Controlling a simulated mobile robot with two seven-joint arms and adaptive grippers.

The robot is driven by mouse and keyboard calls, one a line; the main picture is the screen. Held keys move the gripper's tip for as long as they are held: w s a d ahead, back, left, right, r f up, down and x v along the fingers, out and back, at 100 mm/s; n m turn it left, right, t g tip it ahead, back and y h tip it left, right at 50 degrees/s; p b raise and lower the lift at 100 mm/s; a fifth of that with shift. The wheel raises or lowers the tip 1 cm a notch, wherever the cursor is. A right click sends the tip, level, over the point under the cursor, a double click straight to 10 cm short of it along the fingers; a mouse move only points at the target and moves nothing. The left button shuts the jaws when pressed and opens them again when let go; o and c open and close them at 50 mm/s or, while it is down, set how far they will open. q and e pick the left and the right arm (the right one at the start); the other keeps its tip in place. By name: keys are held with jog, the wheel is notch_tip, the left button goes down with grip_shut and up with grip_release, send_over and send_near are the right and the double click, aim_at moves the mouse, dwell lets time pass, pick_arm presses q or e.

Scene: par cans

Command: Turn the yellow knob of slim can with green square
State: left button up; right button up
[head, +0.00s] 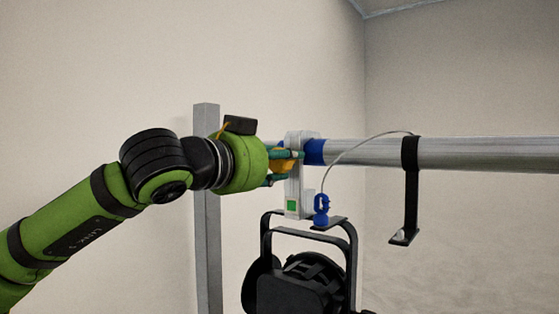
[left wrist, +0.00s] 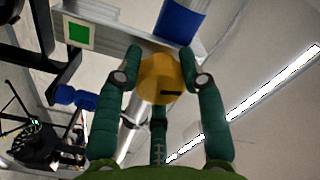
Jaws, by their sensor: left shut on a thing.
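The yellow knob (left wrist: 158,80) is in the middle of the left wrist view, with a dark slot on its face. It is partly hidden in the head view (head: 284,161). My left gripper (head: 285,167) is shut on the knob, with its teal fingers on either side of it in the left wrist view (left wrist: 163,78). The knob sits on the grey clamp (head: 294,182) that hangs on the pipe. The clamp bears a green square (head: 291,205), also in the left wrist view (left wrist: 79,33). The slim black can (head: 303,285) hangs below the clamp. My right gripper is not in view.
A metal pipe (head: 480,154) runs to the right, with a blue band (head: 314,152) beside the clamp. A thin cable (head: 352,145) loops from a blue fitting (head: 321,211) to a black bracket (head: 410,190). A grey post (head: 207,240) stands behind my arm.

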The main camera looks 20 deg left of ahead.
pick_arm(q)
jog(key=o, duration=1.2)
jog(key=shift+c, duration=0.2)
jog(key=v, duration=1.2)
